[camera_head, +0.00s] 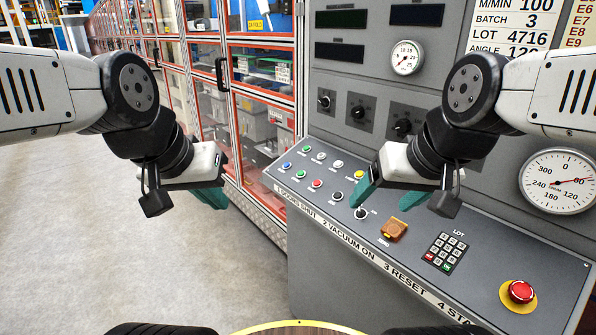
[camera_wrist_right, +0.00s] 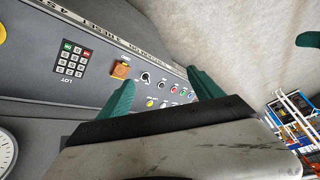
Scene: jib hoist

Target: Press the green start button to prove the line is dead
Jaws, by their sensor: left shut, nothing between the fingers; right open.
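The sloping grey console (camera_head: 420,262) carries two rows of small round buttons. Two are green: one in the back row (camera_head: 307,149) and one in the front row (camera_head: 301,173); their labels are too small to read, so I cannot tell which is start. My right gripper (camera_head: 385,193) is open and empty above the console, right of the buttons, and hides part of the panel. In the right wrist view its teal fingers (camera_wrist_right: 162,88) stand apart with the button rows between and beyond them. My left gripper (camera_head: 211,197) is shut and empty, left of the console over the floor.
A grey panel with gauges (camera_head: 406,58) rises behind. Red-framed glazed cabinets (camera_head: 262,100) stand at the left; the floor there is clear.

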